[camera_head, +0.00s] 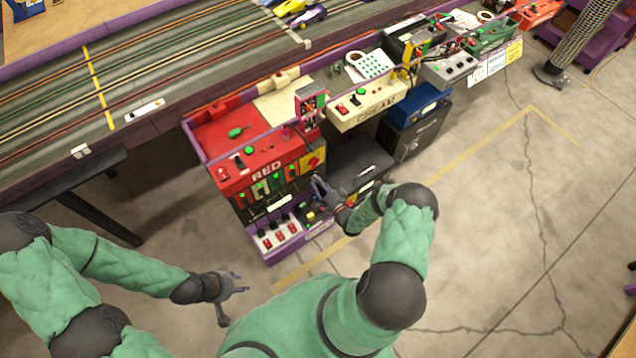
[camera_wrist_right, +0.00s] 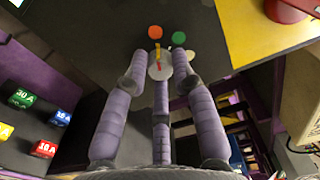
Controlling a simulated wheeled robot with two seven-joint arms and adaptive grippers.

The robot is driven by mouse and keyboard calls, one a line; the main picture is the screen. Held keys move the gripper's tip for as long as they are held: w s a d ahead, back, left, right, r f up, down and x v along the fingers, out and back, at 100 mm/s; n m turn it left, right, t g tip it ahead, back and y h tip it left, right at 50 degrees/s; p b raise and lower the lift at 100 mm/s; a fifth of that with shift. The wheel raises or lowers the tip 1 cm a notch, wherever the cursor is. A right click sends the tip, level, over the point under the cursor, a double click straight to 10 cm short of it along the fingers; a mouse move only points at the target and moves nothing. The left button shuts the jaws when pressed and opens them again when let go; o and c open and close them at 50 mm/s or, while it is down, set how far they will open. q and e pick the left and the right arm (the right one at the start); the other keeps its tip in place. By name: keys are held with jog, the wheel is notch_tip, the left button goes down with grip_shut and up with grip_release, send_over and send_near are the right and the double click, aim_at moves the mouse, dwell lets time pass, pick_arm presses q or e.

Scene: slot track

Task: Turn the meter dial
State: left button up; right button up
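In the right wrist view a small round grey-white dial (camera_wrist_right: 160,71) with a yellow and red pointer sits on a dark panel. An orange dot and a green dot are just above it. My right gripper's fingertips (camera_wrist_right: 159,78) are spread around the dial, one on each side and one below. I cannot tell whether they touch it. In the head view my right gripper (camera_head: 325,190) is at the dark front of the red station, and the dial is not visible there. My left gripper (camera_head: 236,292) is open and empty above the floor, left of my right arm.
The red station (camera_head: 235,135) has a purple lower tray with several red switches (camera_head: 278,238). A cream station (camera_head: 365,105) and a dark cabinet (camera_head: 415,130) stand to its right. Coloured fuse blocks (camera_wrist_right: 45,149) show at left in the wrist view. The floor at right is clear.

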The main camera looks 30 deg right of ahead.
jog(key=shift+o, duration=1)
jog(key=shift+s, duration=0.1)
jog(key=s, duration=1.1)
jog(key=shift+s+d, duration=0.4)
jog(key=shift+d, duration=0.05)
